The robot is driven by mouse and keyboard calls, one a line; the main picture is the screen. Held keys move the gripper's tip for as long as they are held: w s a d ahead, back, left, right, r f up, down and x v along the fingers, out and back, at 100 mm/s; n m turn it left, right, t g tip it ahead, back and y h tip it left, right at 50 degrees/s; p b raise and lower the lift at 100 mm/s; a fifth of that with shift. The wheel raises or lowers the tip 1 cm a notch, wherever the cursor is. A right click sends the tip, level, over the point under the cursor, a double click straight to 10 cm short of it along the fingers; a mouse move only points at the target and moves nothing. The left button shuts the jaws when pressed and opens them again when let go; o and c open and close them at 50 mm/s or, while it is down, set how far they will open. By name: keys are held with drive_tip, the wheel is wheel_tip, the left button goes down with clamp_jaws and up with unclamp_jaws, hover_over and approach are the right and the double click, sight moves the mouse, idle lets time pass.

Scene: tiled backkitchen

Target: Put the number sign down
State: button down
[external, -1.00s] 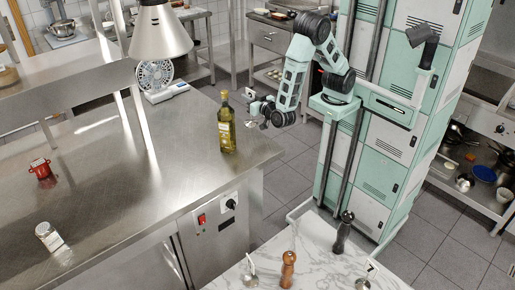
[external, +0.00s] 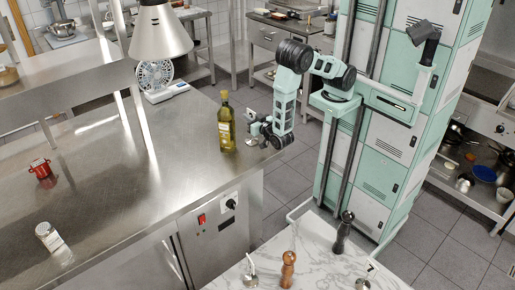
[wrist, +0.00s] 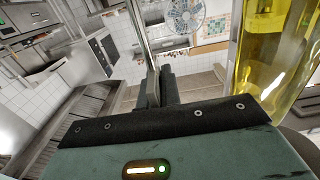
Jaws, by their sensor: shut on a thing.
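The number sign shows in the wrist view as a thin metal stem (wrist: 140,38) rising between my fingers. In the external view a small round metal base (external: 252,142) shows below my gripper (external: 259,132), over the right edge of the steel counter (external: 150,205). My gripper, also in the wrist view (wrist: 158,88), is shut on the stem. I cannot tell whether the base touches the counter. The number itself cannot be read.
A yellow oil bottle (external: 227,125) stands close left of my gripper and fills the right of the wrist view (wrist: 275,55). A small fan (external: 155,76) and a scale stand behind it. A red pot (external: 41,169) and a shaker (external: 47,235) are far left.

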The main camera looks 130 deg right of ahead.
drive_tip(key=shift+f, duration=0.25)
drive_tip(key=c, duration=1.6)
unclamp_jaws()
drive_tip(key=shift+r, duration=0.1)
